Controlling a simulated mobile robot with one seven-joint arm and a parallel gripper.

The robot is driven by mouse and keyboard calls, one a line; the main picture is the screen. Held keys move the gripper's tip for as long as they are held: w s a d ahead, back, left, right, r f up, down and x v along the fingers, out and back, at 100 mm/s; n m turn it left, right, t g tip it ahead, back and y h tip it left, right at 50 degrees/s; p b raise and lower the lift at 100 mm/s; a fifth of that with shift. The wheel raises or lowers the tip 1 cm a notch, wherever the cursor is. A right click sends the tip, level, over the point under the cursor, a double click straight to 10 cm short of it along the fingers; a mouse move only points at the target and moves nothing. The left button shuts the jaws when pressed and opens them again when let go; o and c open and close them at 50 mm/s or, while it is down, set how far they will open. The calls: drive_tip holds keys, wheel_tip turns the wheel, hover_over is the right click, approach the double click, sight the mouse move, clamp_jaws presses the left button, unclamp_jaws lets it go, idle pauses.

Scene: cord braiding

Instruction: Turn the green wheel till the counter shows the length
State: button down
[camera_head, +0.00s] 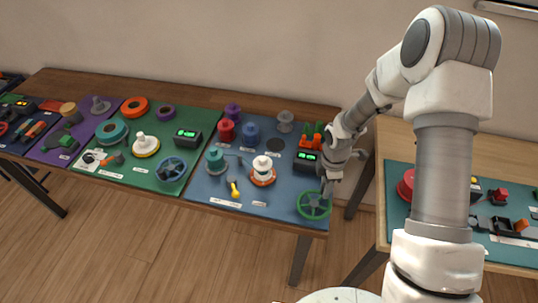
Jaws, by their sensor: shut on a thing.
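The green wheel (313,206) lies at the front right corner of the blue mat (215,196). My gripper (325,190) reaches down to the wheel's back right rim and is shut on it; the fingertips are small and partly hidden by my wrist. A black counter (305,162) with a lit green display stands behind the wheel, beside my wrist. Its digits are too small to read.
Orange pieces (312,136) stand close behind the counter. A white and orange spool (262,172) and a yellow-handled tool (234,188) lie left of the wheel. A gap separates this table from the right-hand table (393,150).

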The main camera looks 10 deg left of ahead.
sight(316, 218)
drive_tip(key=s, duration=0.1)
drive_tip(key=s+d, duration=0.1)
drive_tip(key=s, duration=0.1)
drive_tip(key=s+d+b, duration=0.1)
drive_tip(key=s, duration=0.1)
drive_tip(key=shift+f, duration=0.1)
drive_tip(key=s+a+b, duration=0.1)
drive_tip(key=s, duration=0.1)
drive_tip(key=s+a, duration=0.1)
drive_tip(key=a, duration=0.1)
drive_tip(key=shift+s+a+b, duration=0.2)
drive_tip(key=shift+s+b, duration=0.15)
drive_tip(key=shift+s+a, duration=0.1)
drive_tip(key=shift+a, duration=0.6)
drive_tip(key=shift+b, duration=0.85)
